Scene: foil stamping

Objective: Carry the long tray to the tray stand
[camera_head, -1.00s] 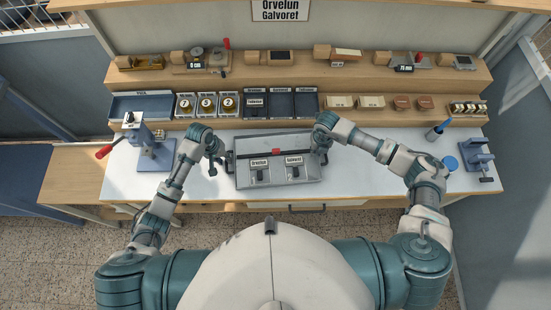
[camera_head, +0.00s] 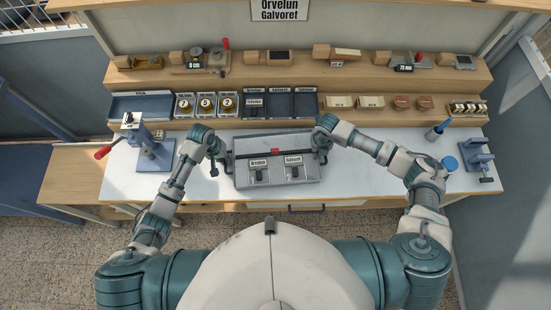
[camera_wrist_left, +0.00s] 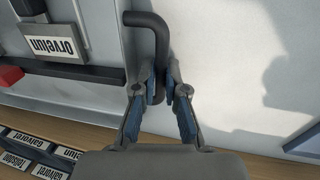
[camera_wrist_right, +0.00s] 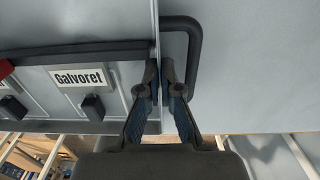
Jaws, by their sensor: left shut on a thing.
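The long tray (camera_head: 277,182) is grey, with Orvelun and Galvoret labels, a dark bar across it and a red middle part. It lies on the white worktop in front of me. My left gripper (camera_wrist_left: 160,90) is shut on its dark left handle (camera_wrist_left: 150,19). My right gripper (camera_wrist_right: 160,78) is at the tray's right end, beside the dark right handle (camera_wrist_right: 194,45). Its fingertips are close together at the tray's edge; the fingers hide part of the handle, and I cannot tell if they grip it. I cannot pick out the tray stand.
A blue press (camera_head: 152,152) with a red lever stands left of the tray. Another blue device (camera_head: 478,160) is at the right end. Shelves (camera_head: 365,117) with trays and blocks rise behind. A lower wooden table (camera_head: 75,177) stands left.

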